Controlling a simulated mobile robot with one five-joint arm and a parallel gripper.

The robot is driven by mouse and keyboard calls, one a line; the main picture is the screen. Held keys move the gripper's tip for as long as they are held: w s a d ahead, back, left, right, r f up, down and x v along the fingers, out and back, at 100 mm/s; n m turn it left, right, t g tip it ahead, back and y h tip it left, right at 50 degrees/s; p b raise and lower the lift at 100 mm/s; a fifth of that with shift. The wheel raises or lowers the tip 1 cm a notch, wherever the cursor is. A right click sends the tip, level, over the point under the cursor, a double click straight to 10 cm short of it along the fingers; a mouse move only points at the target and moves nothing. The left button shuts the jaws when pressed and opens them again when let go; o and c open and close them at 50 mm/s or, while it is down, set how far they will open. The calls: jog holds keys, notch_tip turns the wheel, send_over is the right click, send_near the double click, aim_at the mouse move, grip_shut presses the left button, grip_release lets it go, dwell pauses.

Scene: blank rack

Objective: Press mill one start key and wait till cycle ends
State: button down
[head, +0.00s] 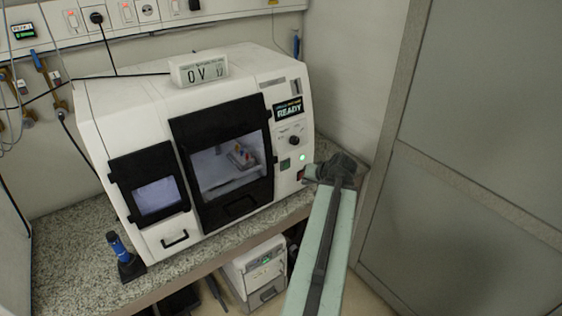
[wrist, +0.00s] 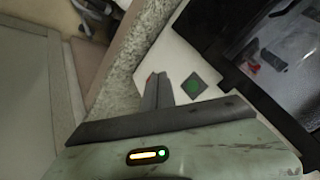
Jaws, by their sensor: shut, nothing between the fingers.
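Mill one (head: 100,110) is a white bench machine with a "1" at its upper right. Its screen (head: 289,109) reads READY. A green key on a dark square plate, apparently the start key (head: 285,163), is on the lower right of the front, and it shows large in the wrist view (wrist: 194,86). My gripper (head: 310,174) is shut and empty near the panel's lower right edge. In the wrist view its fingertips (wrist: 158,82) are beside the green key; contact cannot be told. A red part (wrist: 150,78) is partly hidden behind them.
The mill's dark-framed window (head: 225,160) is shut, with a small coloured workpiece inside. The speckled bench (head: 65,235) holds a blue-handled tool (head: 120,255). A grey wall panel (head: 480,130) stands close on the right.

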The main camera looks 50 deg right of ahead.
aim_at(286, 165)
jog(key=shift+d, duration=0.1)
jog(key=w+d, duration=0.2)
jog(key=w, duration=0.6)
jog(key=shift+d+f, duration=0.15)
jog(key=shift+d, duration=0.25)
jog(key=shift+w, duration=0.2)
dwell(1.8)
jog(key=shift+w+d, duration=0.1)
jog(key=shift+w, duration=0.2)
